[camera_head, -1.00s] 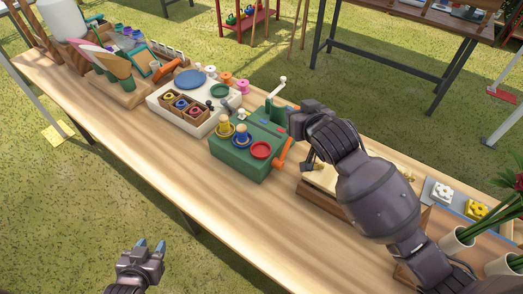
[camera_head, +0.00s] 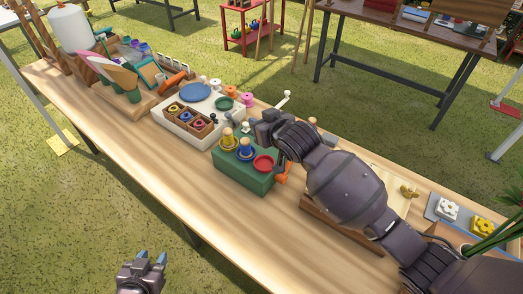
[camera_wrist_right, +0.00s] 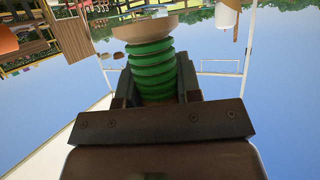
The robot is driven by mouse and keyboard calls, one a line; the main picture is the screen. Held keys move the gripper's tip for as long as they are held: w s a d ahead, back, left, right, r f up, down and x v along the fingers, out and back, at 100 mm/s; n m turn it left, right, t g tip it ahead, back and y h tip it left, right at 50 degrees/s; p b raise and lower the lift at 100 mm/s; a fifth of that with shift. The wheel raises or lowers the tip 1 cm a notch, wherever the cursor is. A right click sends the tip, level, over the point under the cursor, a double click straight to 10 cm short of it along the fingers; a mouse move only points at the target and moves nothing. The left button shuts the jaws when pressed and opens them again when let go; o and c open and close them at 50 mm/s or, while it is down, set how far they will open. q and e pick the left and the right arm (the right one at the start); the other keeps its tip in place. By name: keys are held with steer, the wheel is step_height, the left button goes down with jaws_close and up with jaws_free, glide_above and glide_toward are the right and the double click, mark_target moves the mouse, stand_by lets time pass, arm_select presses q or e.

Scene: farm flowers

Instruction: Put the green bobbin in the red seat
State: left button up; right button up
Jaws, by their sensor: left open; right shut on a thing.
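My right gripper (camera_head: 264,128) is over the back of the green block (camera_head: 236,174), beyond the red seat (camera_head: 263,165). In the right wrist view it is shut on the green bobbin (camera_wrist_right: 152,72), a ribbed green spool with a pale wooden end. I cannot make out the bobbin in the head view. The red seat is a round red dish on the block's top and looks empty. Beside it, a yellow bobbin (camera_head: 228,138) and a blue bobbin (camera_head: 246,146) stand upright in their seats. My left gripper (camera_head: 152,258) is open and empty, off the table's front edge.
A white board (camera_head: 176,128) with a blue disc (camera_head: 195,92), a green disc (camera_head: 224,103) and a small compartmented box is left of the block. An orange handle (camera_head: 284,174) is at the block's right side. The table's front strip is clear.

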step_height(320, 180, down, 11)
steer(key=shift+r, duration=0.2)
stand_by(0.3)
steer(key=shift+f, duration=0.1)
steer(key=o, duration=0.9)
steer(key=v, duration=1.2)
